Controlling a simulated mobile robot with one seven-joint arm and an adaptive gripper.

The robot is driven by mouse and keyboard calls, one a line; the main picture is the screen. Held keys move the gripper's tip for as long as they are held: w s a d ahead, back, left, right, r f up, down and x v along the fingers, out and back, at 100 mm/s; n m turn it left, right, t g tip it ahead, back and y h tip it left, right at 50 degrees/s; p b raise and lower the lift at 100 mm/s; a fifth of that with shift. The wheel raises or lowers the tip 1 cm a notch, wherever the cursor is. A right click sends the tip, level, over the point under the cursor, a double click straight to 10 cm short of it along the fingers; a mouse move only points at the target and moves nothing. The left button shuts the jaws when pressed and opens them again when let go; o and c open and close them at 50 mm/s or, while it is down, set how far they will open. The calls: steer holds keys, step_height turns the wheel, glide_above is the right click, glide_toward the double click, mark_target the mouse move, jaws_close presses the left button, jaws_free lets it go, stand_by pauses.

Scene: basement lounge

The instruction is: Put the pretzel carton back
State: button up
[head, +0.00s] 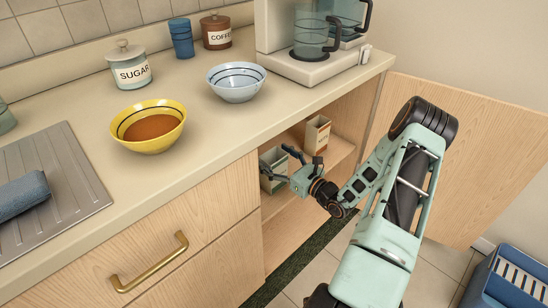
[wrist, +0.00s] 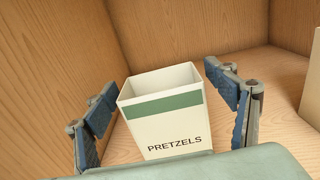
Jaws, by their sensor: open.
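The pretzel carton (wrist: 172,116) is cream with a green band and the word PRETZELS, and it stands upright on the cupboard shelf (wrist: 274,88). In the head view the carton (head: 272,170) is partly hidden by my gripper (head: 286,164). In the wrist view my gripper (wrist: 168,110) is open, with one blue-padded finger on each side of the carton. Gaps show between the fingers and the carton. The carton's base is hidden by my gripper's body.
Another carton (head: 317,135) stands deeper right on the shelf. The cupboard door (head: 475,150) is swung open to the right. The counter (head: 110,200) above holds a yellow bowl (head: 148,125), a pale blue bowl (head: 236,82) and a coffee machine (head: 310,68). A blue crate (head: 510,280) is at lower right.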

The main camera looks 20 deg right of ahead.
steer(key=shift+s+r, duration=0.15)
steer(key=p+v, duration=0.2)
steer(key=v, duration=0.9)
steer(key=shift+s+d, duration=0.15)
steer(key=shift+s, duration=0.2)
